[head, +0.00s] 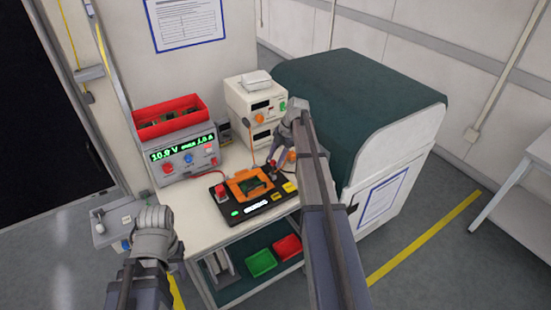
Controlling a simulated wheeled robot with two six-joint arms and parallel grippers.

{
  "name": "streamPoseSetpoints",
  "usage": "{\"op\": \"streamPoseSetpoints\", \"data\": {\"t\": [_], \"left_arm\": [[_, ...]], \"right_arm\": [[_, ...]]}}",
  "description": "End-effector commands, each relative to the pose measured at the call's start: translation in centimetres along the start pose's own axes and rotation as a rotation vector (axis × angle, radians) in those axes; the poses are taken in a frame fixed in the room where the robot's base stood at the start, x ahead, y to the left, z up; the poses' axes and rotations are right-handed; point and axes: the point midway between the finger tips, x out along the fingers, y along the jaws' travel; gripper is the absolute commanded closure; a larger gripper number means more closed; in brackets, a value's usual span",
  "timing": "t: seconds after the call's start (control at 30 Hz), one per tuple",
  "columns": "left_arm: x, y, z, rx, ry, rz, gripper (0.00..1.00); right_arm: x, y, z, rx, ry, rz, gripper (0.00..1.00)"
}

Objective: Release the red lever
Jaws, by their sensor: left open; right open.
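A small red upright part, which looks like the red lever (272,165), stands at the fixture's back right corner. My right gripper (280,150) reaches down over that corner, its open jaws close around or beside the lever; I cannot tell whether they touch it. My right forearm hides part of the fixture's right side. My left gripper (153,218) is open and empty, left of the bench front; its fingertips are hard to make out.
A power supply (187,160) with a red bin (170,117) on top stands at the bench's left. Stacked instruments (256,105) stand behind the fixture. A green-topped cabinet (350,90) stands at right. Green (261,262) and red (288,247) trays sit on the lower shelf.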

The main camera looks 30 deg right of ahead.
Motion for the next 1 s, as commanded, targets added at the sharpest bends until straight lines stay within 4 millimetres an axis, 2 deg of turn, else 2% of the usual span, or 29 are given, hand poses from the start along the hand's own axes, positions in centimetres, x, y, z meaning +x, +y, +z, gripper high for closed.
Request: {"op": "streamPoseSetpoints", "data": {"t": [0.5,0.63,1.0], "left_arm": [[-6.4,-0.6,0.4,-0.003,0.0,0.001,0.5],[-6.9,-0.6,0.4,-0.005,0.0,0.001,0.5],[-6.8,-0.6,0.4,-0.005,0.0,0.001,0.5]], "right_arm": [[-6.8,0.0,-0.1,0.001,0.001,-0.001,0.56],[-7.3,0.0,-0.1,0.001,0.001,-0.002,0.56],[-7.2,-0.1,0.0,0.0,0.0,-0.001,0.56]]}}
